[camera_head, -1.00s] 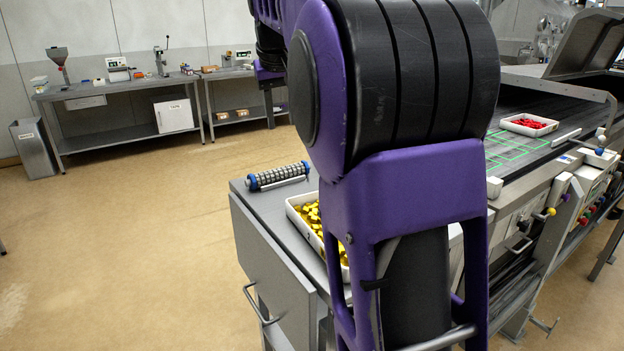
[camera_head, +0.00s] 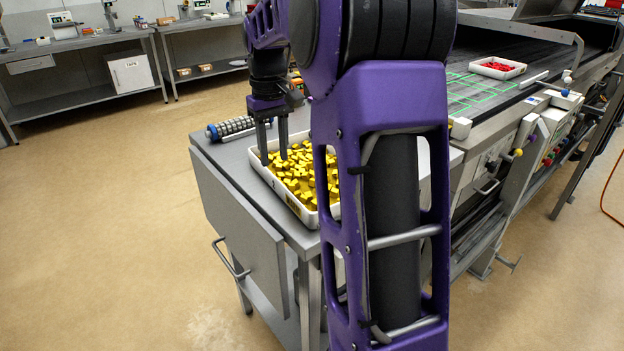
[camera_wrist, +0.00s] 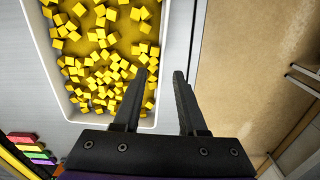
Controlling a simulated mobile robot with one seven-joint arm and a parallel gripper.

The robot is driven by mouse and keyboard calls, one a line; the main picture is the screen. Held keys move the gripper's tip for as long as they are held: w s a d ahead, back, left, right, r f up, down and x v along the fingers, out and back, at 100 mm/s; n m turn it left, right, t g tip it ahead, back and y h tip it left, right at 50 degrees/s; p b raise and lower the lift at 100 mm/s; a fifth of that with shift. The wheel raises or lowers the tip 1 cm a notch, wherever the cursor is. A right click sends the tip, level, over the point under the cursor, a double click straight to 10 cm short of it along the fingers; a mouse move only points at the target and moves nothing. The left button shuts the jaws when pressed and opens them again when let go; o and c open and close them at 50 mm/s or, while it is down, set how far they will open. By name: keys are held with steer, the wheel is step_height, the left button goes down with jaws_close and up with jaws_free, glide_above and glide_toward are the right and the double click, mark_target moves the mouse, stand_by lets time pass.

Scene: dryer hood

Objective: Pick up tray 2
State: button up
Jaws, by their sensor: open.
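A white tray (camera_head: 267,178) filled with yellow cubes (camera_head: 310,185) stands on the grey side table. A dark marking, seemingly a "2", shows on its near wall. My gripper (camera_head: 274,160) is open above the tray's left long side in the head view. In the wrist view the tray (camera_wrist: 53,75) lies at the left, and my open gripper (camera_wrist: 160,78) has one finger over the tray's edge and the other outside it, over the table. Whether the fingers reach down to the rim level I cannot tell. My arm hides the tray's right part in the head view.
A roller with grey rings (camera_head: 235,127) lies behind the tray. A second white tray with red pieces (camera_head: 497,68) sits on the dark conveyor belt (camera_head: 490,40), beside green marked lines. Colored blocks (camera_wrist: 32,148) show at the wrist view's lower left. Open floor lies left of the table.

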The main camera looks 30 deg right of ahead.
mark_target(274, 176)
steer(key=shift+w+a+f+b, duration=0.1)
steer(key=shift+f+b, duration=0.25)
steer(key=shift+f, duration=1.4)
steer(key=shift+a+f+b, duration=0.1)
steer(key=shift+f+b, duration=0.25)
steer(key=shift+f, duration=1.4)
jaws_close()
steer(key=shift+r, duration=0.1)
